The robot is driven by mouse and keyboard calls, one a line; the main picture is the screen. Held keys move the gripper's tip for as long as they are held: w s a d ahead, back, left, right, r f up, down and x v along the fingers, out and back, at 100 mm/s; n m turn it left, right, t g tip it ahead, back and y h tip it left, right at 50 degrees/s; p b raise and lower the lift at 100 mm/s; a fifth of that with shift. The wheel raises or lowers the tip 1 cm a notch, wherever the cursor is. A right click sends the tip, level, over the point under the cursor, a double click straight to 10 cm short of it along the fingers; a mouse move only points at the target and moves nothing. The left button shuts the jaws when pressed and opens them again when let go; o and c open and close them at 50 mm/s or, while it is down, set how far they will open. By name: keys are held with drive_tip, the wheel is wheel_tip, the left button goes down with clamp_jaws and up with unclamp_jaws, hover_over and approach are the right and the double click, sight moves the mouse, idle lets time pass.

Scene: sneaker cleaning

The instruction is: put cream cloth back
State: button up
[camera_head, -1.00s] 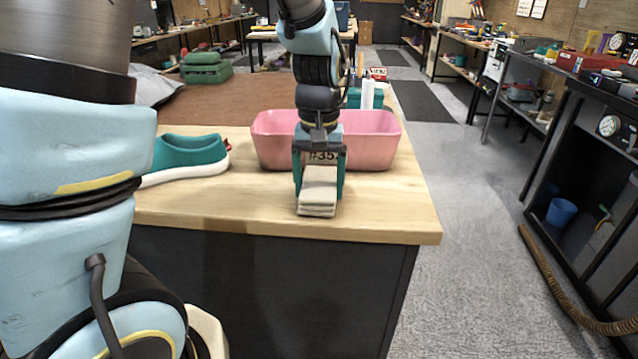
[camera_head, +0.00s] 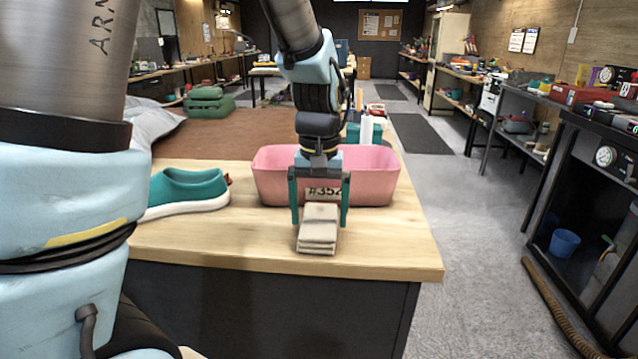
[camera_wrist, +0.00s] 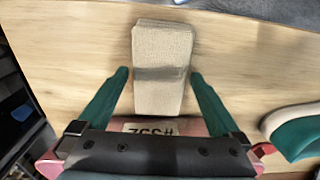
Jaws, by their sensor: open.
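The cream cloth (camera_head: 318,230) is a folded, layered pad lying on the light wooden bench top near its front edge. It also shows in the wrist view (camera_wrist: 161,60), with a darker band across its middle. My gripper (camera_head: 320,218) is open above the cloth's rear part, one teal finger on each side. In the wrist view my gripper (camera_wrist: 159,74) has a clear gap between each fingertip and the cloth. A pink bin (camera_head: 376,181) with a partly hidden number label stands right behind the cloth, partly covered by my gripper.
A teal shoe with a white sole (camera_head: 188,191) stands on the bench to the left. A white bottle (camera_head: 366,131) and a teal item are behind the bin. The bench top (camera_head: 400,235) is bare to the right of the cloth, up to its edge.

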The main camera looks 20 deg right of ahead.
sight(319, 221)
wheel_tip(319, 221, up, 10)
idle(0.3)
drive_tip(key=shift+r, duration=0.1)
